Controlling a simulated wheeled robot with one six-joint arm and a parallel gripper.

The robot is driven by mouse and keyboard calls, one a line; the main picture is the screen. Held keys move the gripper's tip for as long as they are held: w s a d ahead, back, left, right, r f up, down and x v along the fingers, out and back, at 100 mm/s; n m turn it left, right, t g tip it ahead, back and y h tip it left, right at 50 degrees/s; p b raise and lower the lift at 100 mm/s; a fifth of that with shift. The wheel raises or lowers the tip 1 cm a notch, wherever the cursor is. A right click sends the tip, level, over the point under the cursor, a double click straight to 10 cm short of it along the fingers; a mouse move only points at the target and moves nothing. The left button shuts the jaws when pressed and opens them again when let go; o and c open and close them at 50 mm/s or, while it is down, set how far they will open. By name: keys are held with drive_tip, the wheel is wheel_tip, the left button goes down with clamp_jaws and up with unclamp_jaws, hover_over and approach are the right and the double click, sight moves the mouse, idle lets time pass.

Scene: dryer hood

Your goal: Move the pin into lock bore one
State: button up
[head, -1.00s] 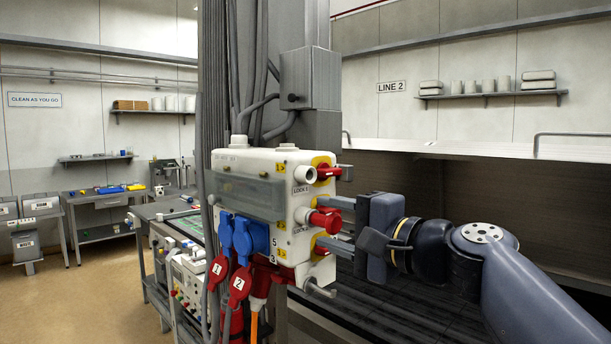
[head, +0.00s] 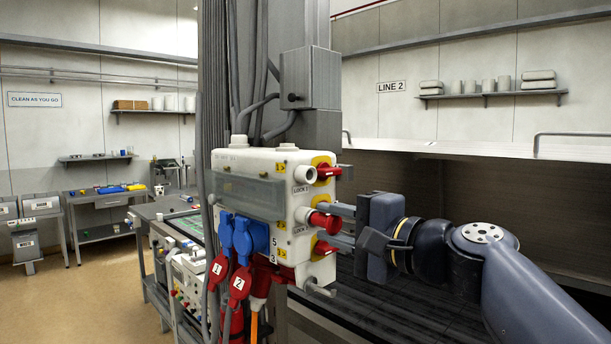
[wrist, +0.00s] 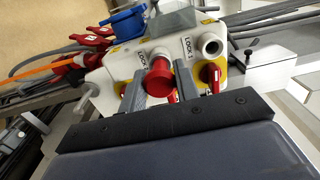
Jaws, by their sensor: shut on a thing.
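The pin (head: 325,221) has a red round head and sits at the lower white collar (head: 302,214) on the right side of the white box. The pin also shows in the wrist view (wrist: 160,82). Its shank is hidden, so I cannot tell how deep it sits. My gripper (head: 338,225) reaches in from the right and is shut on the red head, one finger on each side in the wrist view (wrist: 160,92). The upper white collar (head: 305,174), an open bore, is empty; it also shows in the wrist view (wrist: 210,45). Both collars have LOCK labels beside them.
Red rotary switches on yellow plates stand close by, one above (head: 327,172) and one below (head: 325,247) the pin. Blue plugs (head: 242,238) and red tags hang at the box's front. A grey column (head: 318,100) rises behind. A metal knob (head: 320,290) projects below.

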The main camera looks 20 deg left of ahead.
sight(337, 224)
drive_tip(key=shift+d, duration=0.2)
clamp_jaws()
drive_tip(key=shift+b+v, duration=0.7)
drive_tip(key=shift+v, duration=0.75)
drive_tip(key=shift+b+v, duration=0.75)
drive_tip(key=shift+v, duration=0.95)
drive_tip(key=shift+s, duration=0.1)
drive_tip(key=b+v, duration=0.2)
drive_tip(key=v, duration=0.8)
